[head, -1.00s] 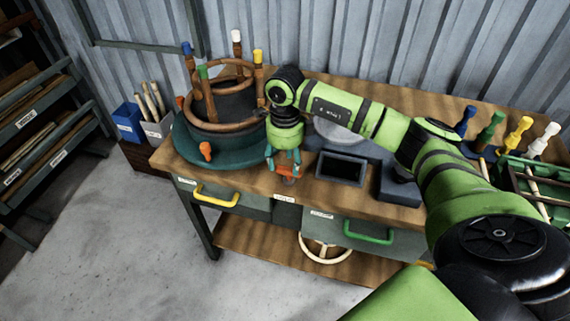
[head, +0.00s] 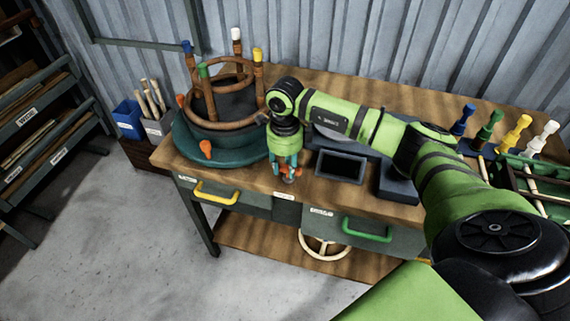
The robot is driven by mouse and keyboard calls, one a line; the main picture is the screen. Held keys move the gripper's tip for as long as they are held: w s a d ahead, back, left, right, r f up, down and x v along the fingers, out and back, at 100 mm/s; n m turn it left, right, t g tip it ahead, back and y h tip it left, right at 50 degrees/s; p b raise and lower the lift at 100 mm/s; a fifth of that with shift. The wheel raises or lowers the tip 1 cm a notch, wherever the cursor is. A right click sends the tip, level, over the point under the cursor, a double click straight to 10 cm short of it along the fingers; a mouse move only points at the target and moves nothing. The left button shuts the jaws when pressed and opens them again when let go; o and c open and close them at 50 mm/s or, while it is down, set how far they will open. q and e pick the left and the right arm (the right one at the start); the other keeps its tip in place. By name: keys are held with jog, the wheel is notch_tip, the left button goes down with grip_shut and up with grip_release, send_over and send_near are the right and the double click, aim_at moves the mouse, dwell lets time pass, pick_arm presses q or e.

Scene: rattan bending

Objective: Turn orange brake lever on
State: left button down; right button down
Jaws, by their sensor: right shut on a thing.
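The orange brake lever (head: 285,169) is a small orange piece at the front edge of the workbench, right of the round turntable. My right gripper (head: 285,165) reaches down to it from above, with teal fingers shut on the orange piece. The fingers cover much of the lever, so its exact angle is hard to tell. A small grey part (head: 289,180) shows just below the fingertips. My left gripper is not in view.
The teal turntable (head: 190,155) holds a rattan ring frame with coloured-cap posts, and an orange knob (head: 205,149) on its front. A dark tray (head: 341,167) lies close to the right of my gripper. Yellow (head: 216,194) and green (head: 367,231) drawer handles stick out below.

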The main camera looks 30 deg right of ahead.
jog(key=shift+m, duration=0.4)
jog(key=m, duration=0.2)
jog(key=m+b, duration=0.1)
jog(key=shift+w+m, duration=0.2)
jog(key=shift+m, duration=0.2)
jog(key=m, duration=0.4)
jog(key=shift+w+d+m, duration=0.15)
jog(key=shift+d+m, duration=0.1)
jog(key=shift+m, duration=0.05)
jog(key=m, duration=0.4)
jog(key=shift+d, duration=0.2)
jog(key=m, duration=0.4)
jog(key=shift+d, duration=0.15)
jog(key=shift+m, duration=0.5)
jog(key=c, duration=0.9)
grip_release()
